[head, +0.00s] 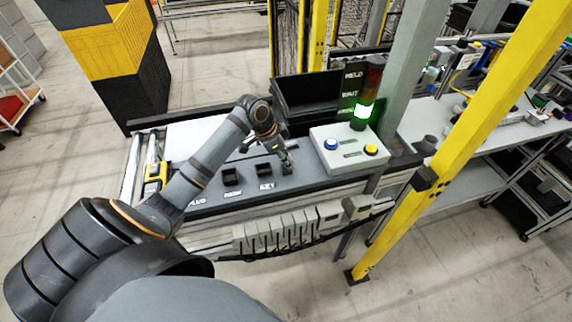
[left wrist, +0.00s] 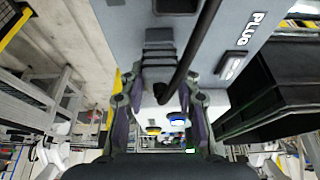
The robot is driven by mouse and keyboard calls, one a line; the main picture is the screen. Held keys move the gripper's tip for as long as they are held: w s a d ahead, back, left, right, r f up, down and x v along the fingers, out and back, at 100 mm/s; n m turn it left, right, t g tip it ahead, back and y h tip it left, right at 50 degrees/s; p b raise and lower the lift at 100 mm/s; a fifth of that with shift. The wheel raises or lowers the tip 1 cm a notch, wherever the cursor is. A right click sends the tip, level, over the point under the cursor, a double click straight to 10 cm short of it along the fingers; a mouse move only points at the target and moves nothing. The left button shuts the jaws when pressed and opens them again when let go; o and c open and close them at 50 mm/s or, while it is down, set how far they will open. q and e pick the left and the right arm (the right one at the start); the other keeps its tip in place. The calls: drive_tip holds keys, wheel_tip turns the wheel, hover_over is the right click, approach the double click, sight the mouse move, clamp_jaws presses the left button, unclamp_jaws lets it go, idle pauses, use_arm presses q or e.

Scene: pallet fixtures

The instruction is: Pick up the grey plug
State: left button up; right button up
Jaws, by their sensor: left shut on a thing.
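My left gripper (head: 283,157) is over the grey bench panel in the head view, just right of the black pocket marked KEY (head: 264,169). In the left wrist view its two fingers (left wrist: 160,76) are closed about a stepped grey piece, which looks like the grey plug (left wrist: 159,54). A dark curved cable-like strip (left wrist: 201,38) crosses in front of it. In the head view the piece is small and mostly hidden by the gripper, and I cannot tell whether it touches the panel. My right gripper is out of view.
A white button box (head: 349,148) with blue and yellow buttons stands right of the gripper. Behind it are a stack light (head: 364,108) lit green and a black bin (head: 303,97). A second black pocket (head: 231,176) lies to the left. A yellow post (head: 450,150) rises at right.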

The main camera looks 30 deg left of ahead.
use_arm(q)
drive_tip(key=shift+c, duration=1.2)
clamp_jaws()
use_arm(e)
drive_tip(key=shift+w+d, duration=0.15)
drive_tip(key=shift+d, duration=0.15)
use_arm(q)
drive_tip(key=shift+r, duration=0.1)
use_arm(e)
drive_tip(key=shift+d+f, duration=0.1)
